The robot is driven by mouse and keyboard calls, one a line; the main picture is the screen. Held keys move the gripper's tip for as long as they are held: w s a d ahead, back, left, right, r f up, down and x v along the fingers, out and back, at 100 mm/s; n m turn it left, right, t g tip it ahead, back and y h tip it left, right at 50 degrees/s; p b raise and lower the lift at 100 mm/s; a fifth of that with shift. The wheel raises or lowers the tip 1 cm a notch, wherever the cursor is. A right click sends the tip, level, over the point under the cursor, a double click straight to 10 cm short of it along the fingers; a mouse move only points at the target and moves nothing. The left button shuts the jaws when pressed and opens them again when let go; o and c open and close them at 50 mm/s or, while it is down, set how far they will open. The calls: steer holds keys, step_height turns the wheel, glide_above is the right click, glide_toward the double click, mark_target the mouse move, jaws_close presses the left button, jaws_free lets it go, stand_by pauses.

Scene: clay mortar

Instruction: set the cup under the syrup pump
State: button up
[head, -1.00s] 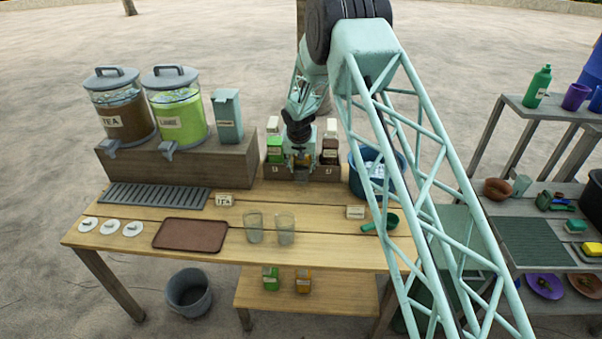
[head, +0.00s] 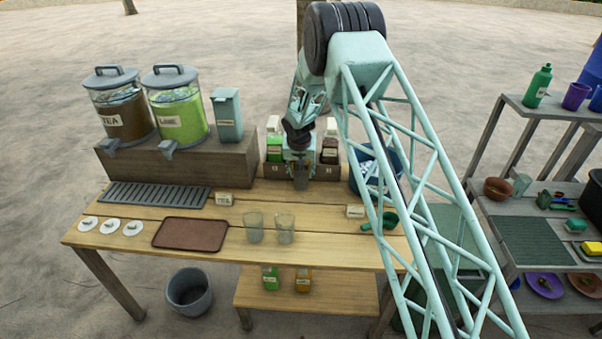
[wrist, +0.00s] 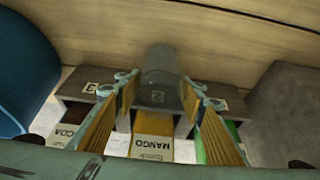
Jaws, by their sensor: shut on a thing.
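My gripper (head: 300,165) is low in front of the middle of the syrup rack (head: 273,172). In the wrist view its two fingers (wrist: 160,92) are shut on a clear grey cup (wrist: 160,66). The cup also shows in the head view (head: 301,182), seemingly upright, just in front of the rack; I cannot tell whether it touches the table. The mango syrup (wrist: 154,147) is in line with the cup in the wrist view, at the slot marked 2. My gripper hides its pump. A green syrup (head: 275,150) stands left of it and a brown one (head: 329,152) right.
Two clear cups (head: 254,230) (head: 285,230) stand near the table's front edge, beside a brown tray (head: 190,235). A blue tub (head: 362,180) is close right of the rack. Drink dispensers (head: 178,110) stand on a wooden riser at left. A green scoop (head: 385,221) lies at right.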

steer(key=shift+f, duration=0.15)
steer(key=o, duration=0.8)
steer(key=shift+o, duration=0.2)
steer(key=shift+r, duration=0.35)
steer(key=v, duration=1.1)
steer(key=shift+s+r, duration=0.25)
stand_by(0.6)
